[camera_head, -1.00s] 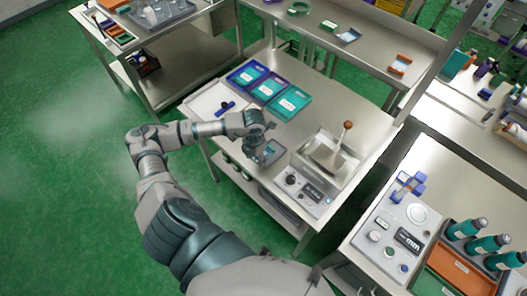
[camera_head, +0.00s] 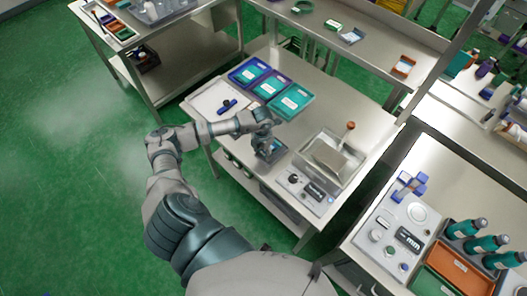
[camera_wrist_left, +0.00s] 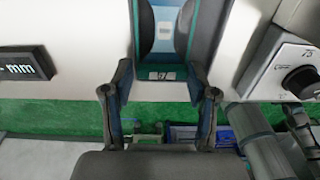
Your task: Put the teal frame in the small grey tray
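My left gripper (camera_head: 266,139) is at the front edge of the middle table, over a small grey tray (camera_head: 277,153). In the left wrist view, its two fingers (camera_wrist_left: 160,78) stand wide apart. A teal piece (camera_wrist_left: 160,72) with a small label lies between the fingertips, inside or against a dark surround; this looks like the teal frame. I cannot tell whether the fingertips touch it. A pale strip with a white label and dark rounded areas shows beyond it. In the head view, the gripper hides much of the tray. My right gripper is not in view.
Blue-rimmed and teal trays (camera_head: 291,101) lie behind. A white tray with a blue tool (camera_head: 211,97) is at the left. Green floor lies in front.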

